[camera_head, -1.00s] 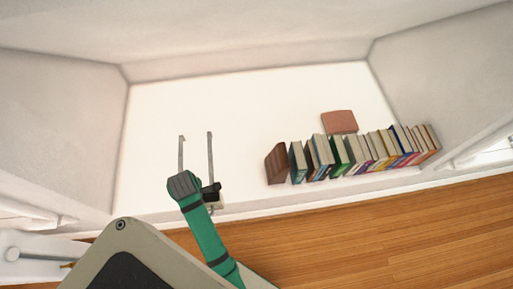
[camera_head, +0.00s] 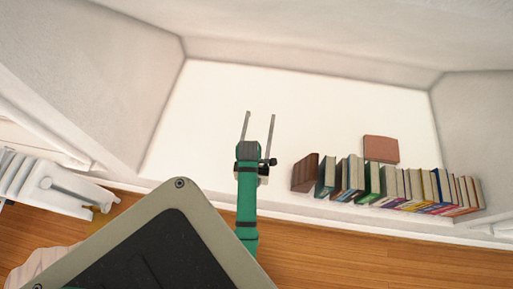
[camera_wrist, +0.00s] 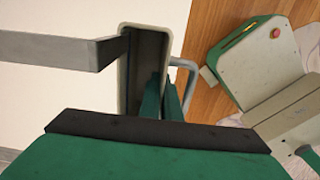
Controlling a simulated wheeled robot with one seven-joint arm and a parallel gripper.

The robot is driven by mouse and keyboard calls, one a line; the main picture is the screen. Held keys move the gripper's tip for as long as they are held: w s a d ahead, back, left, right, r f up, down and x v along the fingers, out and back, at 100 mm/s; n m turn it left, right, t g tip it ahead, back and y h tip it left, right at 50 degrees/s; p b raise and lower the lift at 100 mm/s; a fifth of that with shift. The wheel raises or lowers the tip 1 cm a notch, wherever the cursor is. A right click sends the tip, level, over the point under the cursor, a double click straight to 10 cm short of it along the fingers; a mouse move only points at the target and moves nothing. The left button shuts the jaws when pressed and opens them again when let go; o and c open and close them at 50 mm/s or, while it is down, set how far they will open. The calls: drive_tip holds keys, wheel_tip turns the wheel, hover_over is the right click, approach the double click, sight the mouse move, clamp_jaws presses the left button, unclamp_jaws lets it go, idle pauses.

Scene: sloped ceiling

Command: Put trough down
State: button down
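My gripper (camera_head: 259,115) is over the white surface of the recess, left of the row of books. Its two long grey fingers stand apart, with nothing visible between them in the head view. In the wrist view a grey finger (camera_wrist: 55,49) crosses the upper left. A dark hollow with a pale rim also shows there beyond the green wrist; I cannot tell whether it is my own body or another thing. I see nothing that I can surely name as the trough.
A brown wooden block (camera_head: 305,173) stands at the left end of a row of several books (camera_head: 400,187). A flat reddish-brown object (camera_head: 381,149) lies behind them. The white surface (camera_head: 210,115) left of my gripper is clear. Sloped white walls close the recess. Wooden floor (camera_head: 340,250) lies in front.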

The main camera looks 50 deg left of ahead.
drive_tip(key=w+f, duration=0.3)
drive_tip(key=shift+w+d+f, duration=0.1)
drive_tip(key=shift+f, duration=1.65)
drive_tip(key=shift+f, duration=0.15)
drive_tip(key=c, duration=2)
unclamp_jaws()
wheel_tip(320, 180, up, 12)
drive_tip(key=shift+d, duration=0.1)
